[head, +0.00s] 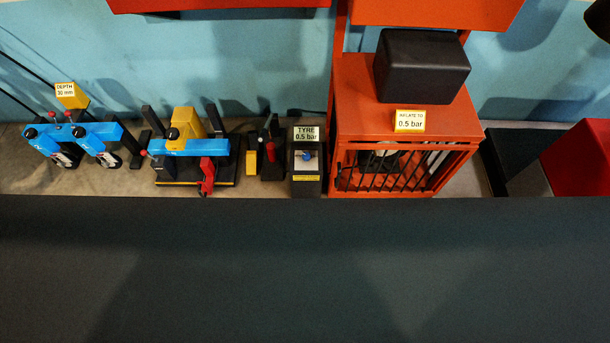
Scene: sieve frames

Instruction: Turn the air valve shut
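No part is plainly marked as the air valve. A small blue knob-like part (306,155) sits on a pale disc on the front of a black box (306,178) labelled "TYRE 0.5 bar", left of an orange cage. It may be the valve, but its turn position is too small to read. The orange cage (355,100) has dark bars in front and a label (409,120) ending in "0.5 bar". A pale round thing inside it is mostly hidden by the bars. Neither of my grippers is in view.
Left of the box stand a blue-and-yellow device (190,147) with a red lever and two blue clamp-like devices (75,138). A black block (422,66) sits on the cage. A red box (580,158) is at right. A wide dark surface (300,265) fills the foreground, clear.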

